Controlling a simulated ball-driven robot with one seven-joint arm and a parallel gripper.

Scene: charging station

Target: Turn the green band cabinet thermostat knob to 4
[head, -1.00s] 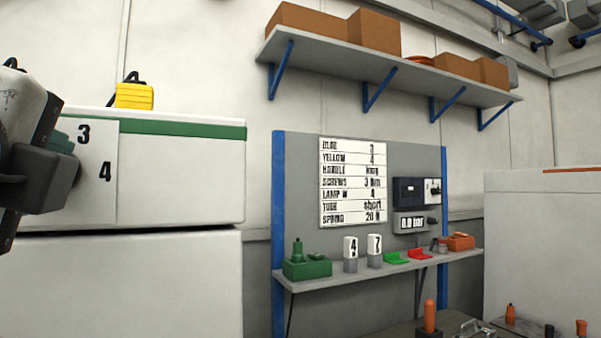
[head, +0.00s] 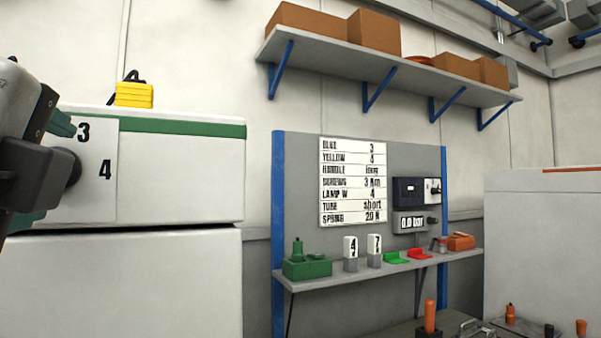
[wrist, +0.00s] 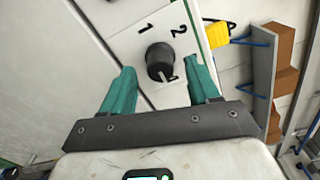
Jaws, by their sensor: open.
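The green band cabinet (head: 195,180) stands at the left in the head view, with a green stripe (head: 190,128) along its top. Its dark round thermostat knob (wrist: 160,57) sits on a white dial plate (head: 103,200); digits 1 and 2 show in the wrist view, 3 and 4 in the head view. A pale mark is at the knob's lower edge in the wrist view; I cannot tell which digit the knob points to. My gripper (wrist: 162,72) is open, its teal fingers on either side of the knob in that view, with gaps visible. In the head view, my gripper partly covers the knob (head: 74,167).
A yellow object (head: 134,95) sits on the cabinet. A sign board (head: 352,180) with a list hangs above a small shelf (head: 400,262) holding small parts. Another white cabinet (head: 540,240) stands at the right. A high shelf (head: 385,72) carries brown boxes.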

